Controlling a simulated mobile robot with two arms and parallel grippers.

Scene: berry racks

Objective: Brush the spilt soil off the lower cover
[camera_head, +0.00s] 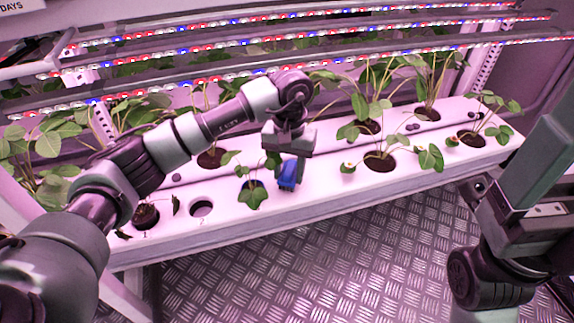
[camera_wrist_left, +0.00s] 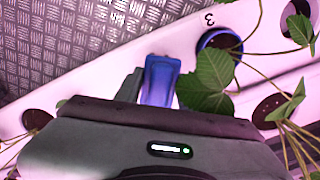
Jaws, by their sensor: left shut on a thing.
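My left gripper (camera_head: 288,160) reaches over the white lower cover (camera_head: 325,195) from above. It is shut on a blue object (camera_head: 289,174), perhaps the brush, which hangs just over the cover's front half. In the left wrist view the blue object (camera_wrist_left: 160,80) shows beyond the gripper body, beside a dark finger. Any bristles are hidden, and I cannot tell whether it touches the cover. I cannot make out loose spilt soil on the cover; dark soil shows in the planting holes. My right arm is at the right edge, its fingers not clear.
A plant in a blue-rimmed hole (camera_wrist_left: 220,40) marked 3 stands right beside the blue object. An empty hole (camera_head: 201,208) and a drooping plant's pot (camera_head: 146,215) lie to the left. Leafy plants (camera_head: 381,160) stand to the right. Light bars (camera_head: 300,50) run above the back.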

